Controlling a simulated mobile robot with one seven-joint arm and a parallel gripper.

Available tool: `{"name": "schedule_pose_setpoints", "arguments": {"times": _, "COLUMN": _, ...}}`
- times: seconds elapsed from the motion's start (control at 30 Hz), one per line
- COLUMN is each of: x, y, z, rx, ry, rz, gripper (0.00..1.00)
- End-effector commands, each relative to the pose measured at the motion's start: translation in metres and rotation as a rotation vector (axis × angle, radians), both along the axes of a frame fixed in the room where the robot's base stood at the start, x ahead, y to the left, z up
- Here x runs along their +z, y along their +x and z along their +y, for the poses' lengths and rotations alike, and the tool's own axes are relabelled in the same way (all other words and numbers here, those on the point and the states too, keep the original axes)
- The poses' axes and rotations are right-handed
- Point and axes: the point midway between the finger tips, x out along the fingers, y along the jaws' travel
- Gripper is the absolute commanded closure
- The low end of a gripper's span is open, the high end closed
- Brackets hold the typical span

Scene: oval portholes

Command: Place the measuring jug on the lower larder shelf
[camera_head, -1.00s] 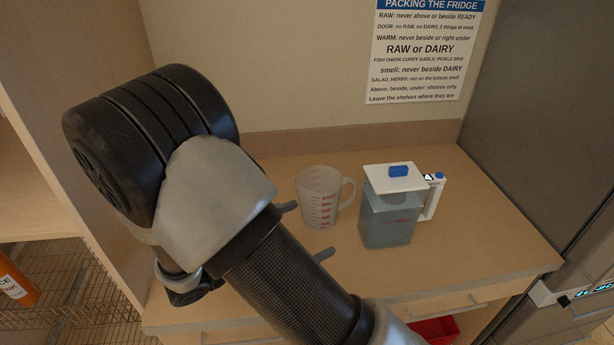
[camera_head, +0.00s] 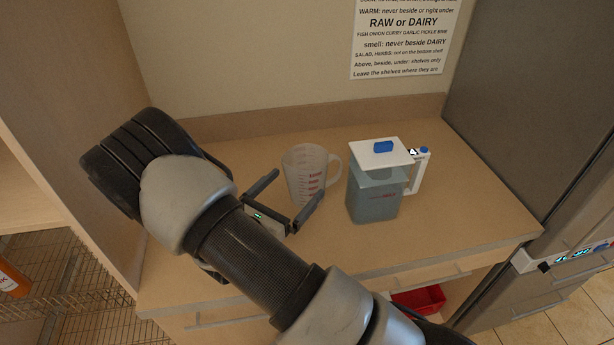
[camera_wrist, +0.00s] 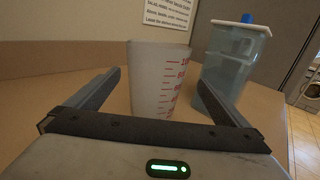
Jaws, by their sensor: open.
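The measuring jug (camera_head: 304,172) is a clear cup with red markings and a handle on its right, upright on the wooden counter. It also shows in the wrist view (camera_wrist: 158,80), straight ahead of my gripper. My gripper (camera_head: 298,183) is open, its two fingers pointing toward the jug. In the wrist view the jug stands between the finger lines, with nothing held. The lower larder shelf appears to be among the wire shelves (camera_head: 75,285) at the left; which one is lower cannot be told.
A lidded water pitcher (camera_head: 373,195) with a white handle stands close to the jug's right. A wooden side panel (camera_head: 95,90) divides the counter from the wire shelves, where an orange bottle (camera_head: 12,280) stands. A tall grey fridge (camera_head: 530,100) borders the right. A red bin (camera_head: 418,299) sits below.

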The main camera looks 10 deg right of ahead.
Motion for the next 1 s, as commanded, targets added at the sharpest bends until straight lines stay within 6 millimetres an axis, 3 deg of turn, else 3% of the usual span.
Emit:
{"name": "schedule_pose_setpoints", "arguments": {"times": 0.23, "x": 0.006, "y": 0.011, "z": -0.01, "rx": -0.003, "ry": 0.0, "rz": 0.0, "gripper": 0.0}}
{"name": "schedule_pose_setpoints", "arguments": {"times": 0.5, "x": 0.012, "y": 0.04, "z": -0.034, "rx": -0.002, "ry": 0.0, "rz": 0.001, "gripper": 0.0}}
{"name": "schedule_pose_setpoints", "arguments": {"times": 0.73, "x": 0.011, "y": 0.043, "z": -0.036, "rx": 0.001, "ry": 0.001, "rz": 0.001, "gripper": 0.0}}
{"name": "schedule_pose_setpoints", "arguments": {"times": 0.77, "x": 0.011, "y": 0.043, "z": -0.036, "rx": 0.001, "ry": 0.001, "rz": 0.001, "gripper": 0.02}}
{"name": "schedule_pose_setpoints", "arguments": {"times": 1.0, "x": 0.012, "y": 0.043, "z": -0.036, "rx": 0.0, "ry": 0.001, "rz": 0.001, "gripper": 0.41}}
